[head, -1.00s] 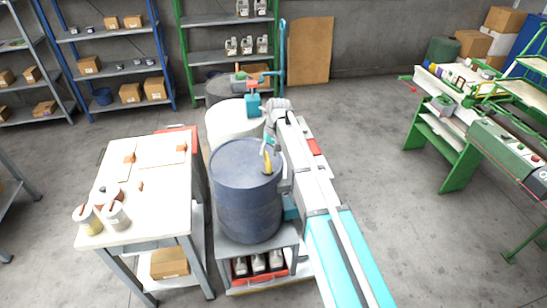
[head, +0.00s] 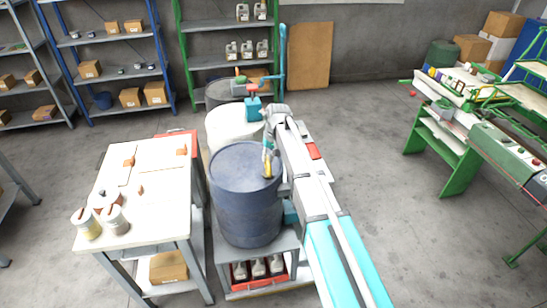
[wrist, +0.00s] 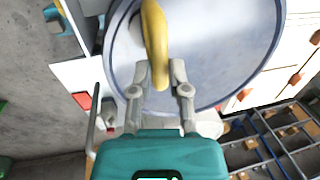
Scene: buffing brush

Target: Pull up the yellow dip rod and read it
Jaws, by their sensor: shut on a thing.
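The yellow dip rod (head: 268,170) shows at the right rim of the blue drum (head: 240,205). In the wrist view its curved yellow end (wrist: 156,40) runs down between my fingertips, in front of the drum's lid (wrist: 220,45). My gripper (wrist: 163,74) is shut on the rod's end. In the head view my gripper (head: 268,147) is small and partly hidden by my arm. The lower part of the rod is hidden, so I cannot tell how far it is drawn out. No marks on it can be read.
The drum stands on a grey stand (head: 226,262) with a red crate of bottles below. A white-topped table (head: 150,210) with cans is close on the left. A white drum (head: 228,130) with a teal pump stands behind. The floor on the right is clear up to a green bench.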

